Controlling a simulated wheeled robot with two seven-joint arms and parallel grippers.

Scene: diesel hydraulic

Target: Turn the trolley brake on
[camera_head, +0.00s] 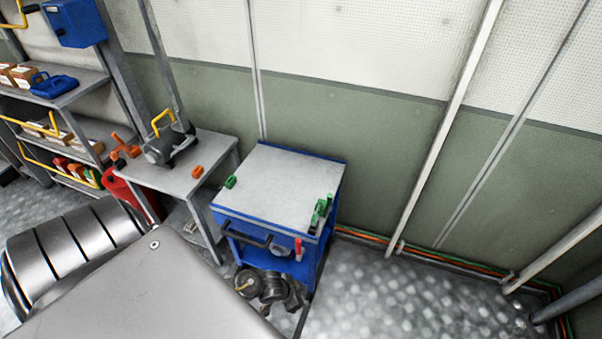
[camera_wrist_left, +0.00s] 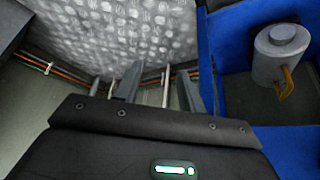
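My right gripper is not in view.
Green pieces (camera_head: 321,212) are at the trolley top's right edge. A grey can with a yellow handle (camera_wrist_left: 281,55) stands on its lower shelf. A grey table (camera_head: 180,175) is to the left. Studded floor (camera_head: 390,295) is free to the right; cables (camera_head: 430,258) run along the wall.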

